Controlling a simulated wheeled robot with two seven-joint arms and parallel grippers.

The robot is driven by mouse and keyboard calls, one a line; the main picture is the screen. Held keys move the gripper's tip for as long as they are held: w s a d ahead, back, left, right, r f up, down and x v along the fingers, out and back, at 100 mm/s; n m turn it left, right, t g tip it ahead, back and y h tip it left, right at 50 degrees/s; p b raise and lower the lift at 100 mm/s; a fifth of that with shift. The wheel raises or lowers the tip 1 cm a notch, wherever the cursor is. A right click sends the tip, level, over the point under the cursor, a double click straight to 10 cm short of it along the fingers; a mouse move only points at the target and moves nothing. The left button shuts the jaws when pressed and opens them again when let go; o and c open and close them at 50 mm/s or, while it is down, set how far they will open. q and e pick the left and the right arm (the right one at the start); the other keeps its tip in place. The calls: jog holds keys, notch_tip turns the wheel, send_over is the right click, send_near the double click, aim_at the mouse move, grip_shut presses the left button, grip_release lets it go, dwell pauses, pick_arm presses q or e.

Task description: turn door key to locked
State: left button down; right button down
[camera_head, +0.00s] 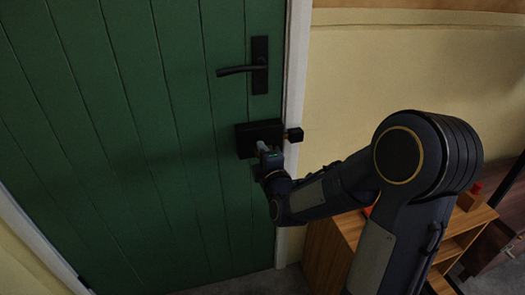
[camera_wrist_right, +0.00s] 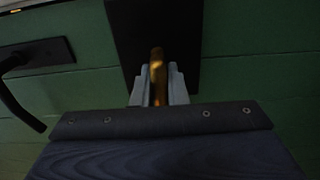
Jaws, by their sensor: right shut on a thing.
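The green door (camera_head: 150,140) is shut in its white frame. A black lock box (camera_head: 258,134) sits on it below the black lever handle (camera_head: 240,70). My right gripper (camera_head: 263,148) is at the lock box front. In the right wrist view the brass key (camera_wrist_right: 157,75) stands between the two grey fingers of my right gripper (camera_wrist_right: 159,88), which are shut on it. The lock box shows as a dark plate (camera_wrist_right: 185,35) behind the key. The lever handle is at the left there (camera_wrist_right: 30,60). The key is hidden in the head view. My left gripper is not in view.
A wooden shelf unit (camera_head: 330,245) stands at the lower right, behind my right arm. The yellow wall (camera_head: 400,70) right of the door is clear.

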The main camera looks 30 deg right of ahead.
dwell(0.3)
jog(key=c, duration=1.4)
grip_release()
jog(key=shift+c, duration=0.2)
jog(key=v, duration=0.7)
jog(key=shift+s+p, duration=0.4)
jog(key=shift+p, duration=0.05)
